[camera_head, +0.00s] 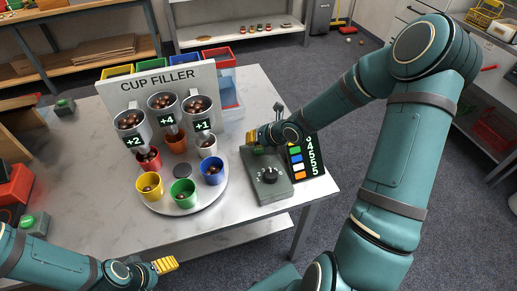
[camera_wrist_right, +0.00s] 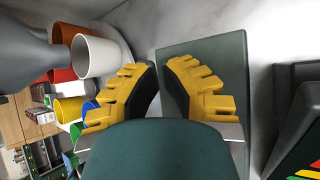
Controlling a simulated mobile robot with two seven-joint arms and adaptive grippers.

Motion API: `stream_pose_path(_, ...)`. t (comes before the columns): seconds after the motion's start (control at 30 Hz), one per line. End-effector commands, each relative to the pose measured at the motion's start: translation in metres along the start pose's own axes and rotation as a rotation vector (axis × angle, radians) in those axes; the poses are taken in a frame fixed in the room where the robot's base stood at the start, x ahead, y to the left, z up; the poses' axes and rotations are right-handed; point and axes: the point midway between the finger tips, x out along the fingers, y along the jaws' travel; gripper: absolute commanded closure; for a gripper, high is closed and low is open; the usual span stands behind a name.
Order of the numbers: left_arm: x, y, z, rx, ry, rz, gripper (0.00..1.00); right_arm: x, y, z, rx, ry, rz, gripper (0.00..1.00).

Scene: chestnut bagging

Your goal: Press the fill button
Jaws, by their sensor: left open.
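The green-grey control box (camera_head: 268,190) stands at the table's right edge, with a black knob on top. My right gripper (camera_head: 254,137) is over the box's far left end and hides that part. I cannot tell whether it touches the box. In the right wrist view its yellow fingers (camera_wrist_right: 159,72) are close together, with a narrow gap and nothing held; the box's plain face (camera_wrist_right: 210,58) is beyond them. I see no clear fill label on the box. My left gripper (camera_head: 168,264) is open and empty at the near left, in front of the table.
The cup filler sign (camera_head: 160,82) stands behind three chestnut hoppers and a round turntable (camera_head: 215,193) with coloured cups. Small green-button boxes stand at the far left (camera_head: 64,106) and near left (camera_head: 35,224). A dark display panel (camera_head: 308,158) adjoins the control box.

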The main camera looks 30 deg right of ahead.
Motion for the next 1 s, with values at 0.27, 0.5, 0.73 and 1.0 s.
stream_pose_path(0.27,0.0097,-0.0037,0.0011,0.0,0.0,0.0,0.28,0.0063,-0.0039,-0.0045,-0.001,0.0,0.001,1.0)
stream_pose_path(0.5,0.0089,-0.0034,0.001,0.0,0.0,0.0,0.28,0.0055,-0.0038,-0.004,0.0,0.0,0.0,1.0)
stream_pose_path(0.73,0.0091,-0.0034,0.001,0.0,0.0,0.0,0.28,0.0061,-0.0044,-0.0045,0.0,0.0,0.0,1.0)
stream_pose_path(1.0,0.0095,-0.0036,0.001,0.0,0.0,0.0,0.28,0.0081,-0.0059,-0.0059,0.0,0.0,0.0,1.0)
